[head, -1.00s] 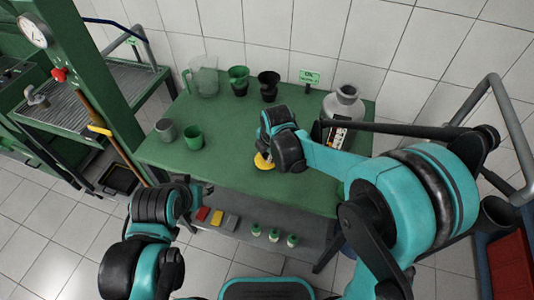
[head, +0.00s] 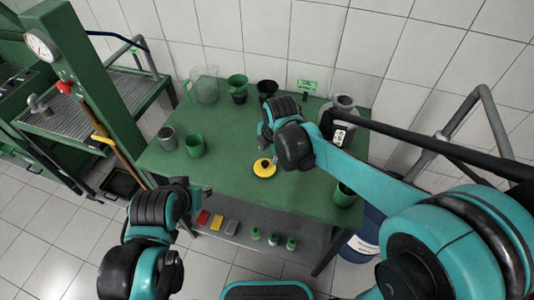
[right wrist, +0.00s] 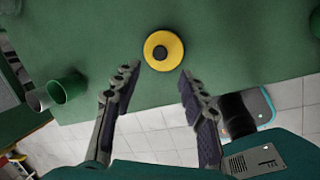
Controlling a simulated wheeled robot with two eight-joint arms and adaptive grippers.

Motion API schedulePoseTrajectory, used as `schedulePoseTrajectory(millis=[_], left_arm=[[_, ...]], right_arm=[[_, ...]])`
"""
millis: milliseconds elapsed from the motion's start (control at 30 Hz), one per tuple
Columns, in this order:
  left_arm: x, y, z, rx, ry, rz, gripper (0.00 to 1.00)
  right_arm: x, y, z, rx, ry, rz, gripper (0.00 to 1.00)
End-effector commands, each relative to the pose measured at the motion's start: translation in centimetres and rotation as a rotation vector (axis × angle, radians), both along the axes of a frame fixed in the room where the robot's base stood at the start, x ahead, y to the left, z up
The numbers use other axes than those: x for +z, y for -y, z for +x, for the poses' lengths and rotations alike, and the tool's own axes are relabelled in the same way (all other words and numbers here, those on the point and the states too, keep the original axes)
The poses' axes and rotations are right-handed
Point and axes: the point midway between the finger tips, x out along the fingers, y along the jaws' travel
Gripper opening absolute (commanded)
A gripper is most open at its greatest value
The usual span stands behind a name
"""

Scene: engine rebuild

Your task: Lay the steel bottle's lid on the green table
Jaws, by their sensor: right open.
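The lid (head: 264,168), a yellow disc with a dark knob, lies flat on the green table (head: 225,185) near its front middle. It also shows in the right wrist view (right wrist: 163,50). The steel bottle (head: 343,103) stands upright at the table's back right, partly behind my right arm. My right gripper (right wrist: 158,80) is open and empty, with the lid beyond its fingertips and apart from them. In the head view its fingers are hidden behind the wrist. My left gripper (head: 202,194) is off the table's front left; its fingers are too unclear to judge.
A clear jug (head: 204,86), a green cup (head: 238,92) and a dark cup (head: 268,90) stand at the back. A grey cup (head: 167,138) and another green cup (head: 195,146) stand at left. A green cup (head: 344,196) is at the front right corner. The table's middle is clear.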

Motion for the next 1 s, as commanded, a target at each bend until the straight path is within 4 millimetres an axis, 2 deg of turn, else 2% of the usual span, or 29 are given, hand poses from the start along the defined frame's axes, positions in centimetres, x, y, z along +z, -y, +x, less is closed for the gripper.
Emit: schedulePoseTrajectory(millis=[33,100,367,467,567,733,900,1000], left_arm=[[0.5,0.0,0.0,0.0,0.0,0.0,0.4],[0.7,0.0,0.0,0.0,0.0,0.0,0.4],[0.8,0.0,0.0,0.0,0.0,0.0,0.4],[0.8,0.0,0.0,0.0,0.0,0.0,0.4],[0.8,0.0,0.0,0.0,0.0,0.0,0.4],[0.8,0.0,0.0,0.0,0.0,0.0,0.4],[0.8,0.0,0.0,0.0,0.0,0.0,0.4],[0.8,0.0,0.0,0.0,0.0,0.0,0.4]], right_arm=[[1.0,0.1,-0.3,0.0,0.0,0.0,0.42],[1.7,0.1,-0.5,0.0,0.0,0.0,0.42],[2.5,0.3,-0.8,-0.008,0.001,0.002,0.42],[3.1,1.3,-1.4,-0.096,0.006,0.029,0.42],[4.3,3.7,-3.0,-0.323,0.019,0.103,0.42],[6.2,9.3,-7.6,-0.927,0.054,0.333,0.42],[6.3,13.6,-12.1,-1.501,0.078,0.612,0.42],[5.9,15.2,-14.1,-1.748,0.083,0.756,0.42]])
